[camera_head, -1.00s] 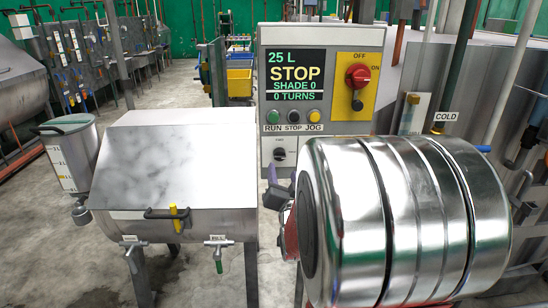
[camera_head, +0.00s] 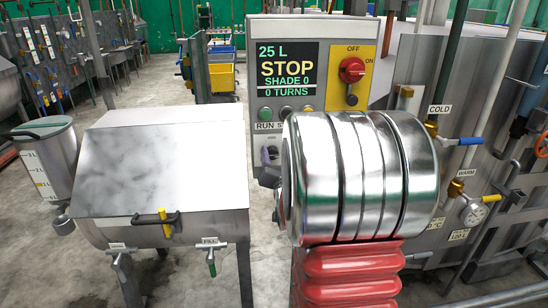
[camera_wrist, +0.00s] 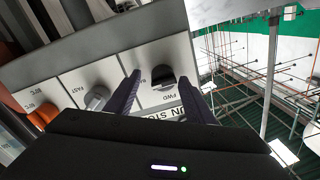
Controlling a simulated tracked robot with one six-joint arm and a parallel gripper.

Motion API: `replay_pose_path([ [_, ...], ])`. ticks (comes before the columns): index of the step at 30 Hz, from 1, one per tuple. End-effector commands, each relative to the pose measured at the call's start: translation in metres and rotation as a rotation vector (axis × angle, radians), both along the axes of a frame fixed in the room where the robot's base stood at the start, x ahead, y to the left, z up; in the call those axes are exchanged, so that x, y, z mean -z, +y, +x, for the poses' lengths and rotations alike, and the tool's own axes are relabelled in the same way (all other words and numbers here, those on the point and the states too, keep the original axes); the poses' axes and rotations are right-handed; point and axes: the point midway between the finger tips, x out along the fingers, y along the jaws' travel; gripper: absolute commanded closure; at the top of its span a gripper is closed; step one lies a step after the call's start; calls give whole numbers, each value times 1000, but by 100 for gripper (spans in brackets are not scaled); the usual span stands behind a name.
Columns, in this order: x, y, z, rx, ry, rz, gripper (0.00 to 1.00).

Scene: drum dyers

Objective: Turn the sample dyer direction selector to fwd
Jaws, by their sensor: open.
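The direction selector is a black knob (camera_wrist: 163,76) on a white plate in the wrist view, with an FWD label beside it. My gripper (camera_wrist: 160,81) is open, with one dark finger on each side of this knob. I cannot tell whether either finger touches it, or exactly where its pointer is set. In the head view the tall grey control panel (camera_head: 256,100) reads 25 L, STOP, SHADE 0, 0 TURNS. My gripper (camera_head: 266,160) is partly seen low on the panel, where my own arm hides much of the plate.
A grey knob (camera_wrist: 97,97) labelled FAST and an orange knob (camera_wrist: 43,114) sit beside the selector. A red rotary switch (camera_head: 352,70) is at the panel's upper right. A steel lidded vat (camera_head: 165,165) stands left; pipes and valves are right.

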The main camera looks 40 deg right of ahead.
Motion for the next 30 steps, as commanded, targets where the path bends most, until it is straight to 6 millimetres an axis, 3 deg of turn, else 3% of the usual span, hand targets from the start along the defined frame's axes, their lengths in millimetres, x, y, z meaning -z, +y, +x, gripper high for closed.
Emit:
replay_pose_path([
  [17, 1, 4, 3, -6, 1, 2, 90],
  [18, 1, -4, 3, -7, 1, 2, 91],
  [30, 2, 4, 2, -4, 38, -43, 91],
])
